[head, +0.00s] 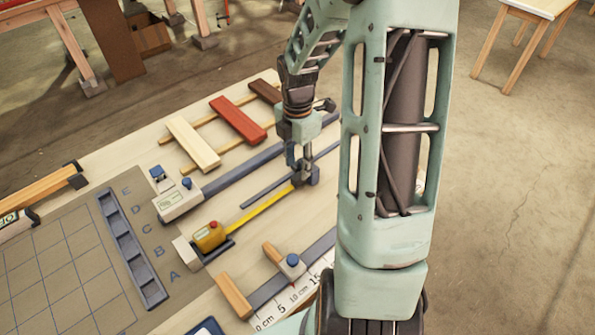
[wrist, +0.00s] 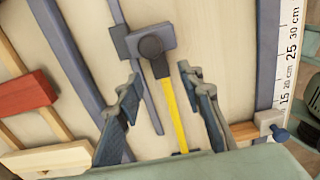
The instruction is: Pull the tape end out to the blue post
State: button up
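The yellow tape measure (head: 209,236) sits in a dark holder on the bench. Its yellow tape (head: 262,208) is drawn out in a straight line up and right. The tape (wrist: 173,112) ends at a dark tip against or just beside a blue-grey block with a dark round post (wrist: 150,45); I cannot tell if they touch. The block also shows in the head view (head: 314,176). My gripper (wrist: 160,73) is open, its fingers on either side of the tape's end and apart from it. In the head view my gripper (head: 299,164) is low over the block, partly merged with it.
A red lath (head: 238,120) and a cream lath (head: 193,143) lie across wooden rails behind. A blue-grey bar runs beside the tape. A ruler (head: 295,297) and a blue-knobbed clamp (head: 292,262) are in front. A gridded mat (head: 55,270) lies left.

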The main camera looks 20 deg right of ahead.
aim_at(296, 177)
notch_tip(296, 177, up, 8)
jog(key=shift+f, duration=0.15)
jog(key=shift+a, duration=0.25)
jog(key=c, duration=0.5)
jog(key=s+a+h+b, duration=0.1)
jog(key=a, duration=0.2)
jog(key=s+a+f+b, duration=0.1)
jog(key=a, duration=0.2)
jog(key=s+a+f+h, duration=0.1)
jog(key=a, duration=0.2)
jog(key=shift+a+t+h+b, duration=0.2)
jog(key=shift+t+h+b, duration=0.1)
jog(key=shift+t+b, duration=0.1)
grip_shut()
jog(key=b+x, duration=0.1)
jog(key=x, duration=0.9)
jog(key=shift+d+f+b, duration=0.1)
jog(key=shift+f+b, duration=0.05)
jog(key=shift+b, duration=0.15)
jog(key=shift+w+d+r+p, duration=0.1)
jog(key=shift+w+d+p, duration=0.1)
jog(key=shift+d, duration=0.45)
jog(key=shift+w+d+r+p, duration=0.1)
jog(key=shift+w+d+p, duration=0.05)
jog(key=shift+d, duration=0.45)
jog(key=shift+w+d+r+p, duration=0.1)
jog(key=shift+w+d+p, duration=0.1)
jog(key=shift+d, duration=0.45)
